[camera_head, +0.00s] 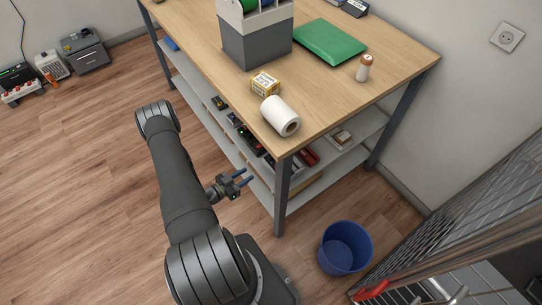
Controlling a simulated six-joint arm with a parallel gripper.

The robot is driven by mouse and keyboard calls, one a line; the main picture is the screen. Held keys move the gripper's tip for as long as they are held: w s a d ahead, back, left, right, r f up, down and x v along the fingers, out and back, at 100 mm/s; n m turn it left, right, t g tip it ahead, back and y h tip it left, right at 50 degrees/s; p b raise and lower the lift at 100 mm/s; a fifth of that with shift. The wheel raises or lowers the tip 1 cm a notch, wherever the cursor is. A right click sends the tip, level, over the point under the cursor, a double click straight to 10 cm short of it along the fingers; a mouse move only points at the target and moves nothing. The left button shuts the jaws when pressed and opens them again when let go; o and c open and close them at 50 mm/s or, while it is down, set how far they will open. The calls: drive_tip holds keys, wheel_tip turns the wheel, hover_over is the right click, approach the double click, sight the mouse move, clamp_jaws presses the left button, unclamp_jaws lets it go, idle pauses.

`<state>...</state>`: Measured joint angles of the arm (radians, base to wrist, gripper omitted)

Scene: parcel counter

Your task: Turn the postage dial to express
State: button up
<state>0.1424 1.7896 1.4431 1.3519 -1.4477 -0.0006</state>
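My gripper (239,182) is beside the near edge of the wooden counter, low and in front of the shelf under it. Two finger tips show apart, with nothing seen between them. My dark arm reaches up and bends back down to it. I cannot make out a postage dial in this view. A grey machine-like box (256,42) with green and white parts on top stands at the back left of the counter, cut off by the top edge of the picture. No dial shows on its visible sides.
A blue bin (345,247) stands on the floor. A wire rack (450,240) is at the right.

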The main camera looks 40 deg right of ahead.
sight(268, 156)
drive_tip(key=d, duration=0.5)
drive_tip(key=w+d+t, duration=0.1)
drive_tip(key=d, duration=0.4)
drive_tip(key=d+n+t+h, duration=0.1)
drive_tip(key=d, duration=0.4)
drive_tip(key=shift+w+f, duration=0.25)
drive_tip(key=shift+w, duration=0.15)
drive_tip(key=shift+a, duration=0.1)
drive_tip(key=c, duration=0.7)
drive_tip(key=shift+m+g, duration=0.3)
drive_tip(key=shift+m, duration=0.1)
drive_tip(key=m+g, duration=0.2)
drive_tip(key=g, duration=0.2)
drive_tip(key=shift+w+m+h, duration=0.1)
drive_tip(key=shift+m+h, duration=0.2)
drive_tip(key=shift+m, duration=0.1)
drive_tip(key=shift+m+g+y, duration=0.5)
drive_tip(key=shift+m+g, duration=0.5)
drive_tip(key=shift+g, duration=0.7)
drive_tip(key=shift+m+g+y, duration=0.5)
drive_tip(key=shift+m+g, duration=0.5)
drive_tip(key=shift+g, duration=0.7)
